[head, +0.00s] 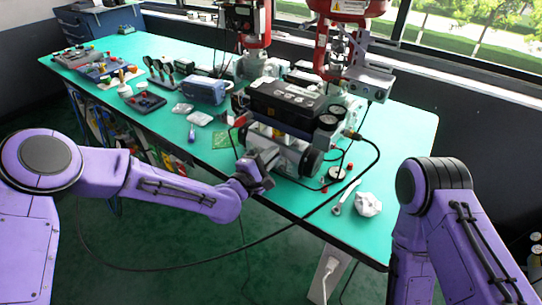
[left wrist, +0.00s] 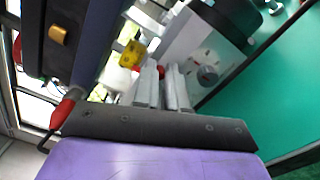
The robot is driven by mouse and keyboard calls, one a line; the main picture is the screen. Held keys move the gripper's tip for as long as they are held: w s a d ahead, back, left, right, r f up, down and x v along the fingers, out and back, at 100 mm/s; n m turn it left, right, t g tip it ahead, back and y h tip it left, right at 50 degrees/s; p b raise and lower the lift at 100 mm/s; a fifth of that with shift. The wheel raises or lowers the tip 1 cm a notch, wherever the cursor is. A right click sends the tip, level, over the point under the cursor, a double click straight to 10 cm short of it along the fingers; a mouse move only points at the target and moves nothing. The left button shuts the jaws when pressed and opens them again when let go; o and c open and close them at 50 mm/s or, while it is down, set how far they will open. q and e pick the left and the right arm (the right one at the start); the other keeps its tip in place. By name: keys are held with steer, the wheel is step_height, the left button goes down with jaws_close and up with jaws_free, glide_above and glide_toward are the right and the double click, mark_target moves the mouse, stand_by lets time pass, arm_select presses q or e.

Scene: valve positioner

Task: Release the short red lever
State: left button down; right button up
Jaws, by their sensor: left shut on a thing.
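My left gripper (head: 262,167) is at the near side of the valve positioner (head: 288,103), a dark box with round gauges on a silver cylinder body. In the left wrist view its two grey fingers (left wrist: 162,88) are close together, shut on the short red lever (left wrist: 161,73). Only a small bit of red shows at the fingertips; the rest is hidden by the fingers. In the head view the lever is hidden behind the gripper. My right arm is at the right, with its gripper out of the picture.
A yellow part (left wrist: 131,54) and a red cable fitting (left wrist: 66,108) are close to the fingers. A black cable (head: 300,221) loops off the table's front. A wrench (head: 344,198) and a crumpled white piece (head: 367,204) lie on the green table (head: 400,150).

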arm_select(q)
steer(key=c, duration=1.4)
jaws_free()
steer(key=shift+w+a+r, duration=0.1)
steer(key=shift+w+r, duration=0.1)
steer(key=shift+r, duration=0.05)
steer(key=shift+o, duration=1.1)
steer(key=shift+s+f, duration=0.1)
steer(key=shift+f, duration=0.05)
steer(key=b+v, duration=0.1)
steer(key=v, duration=0.9)
steer(key=shift+s+a+b, duration=0.15)
steer(key=shift+a+b, duration=0.05)
steer(key=shift+b, duration=0.15)
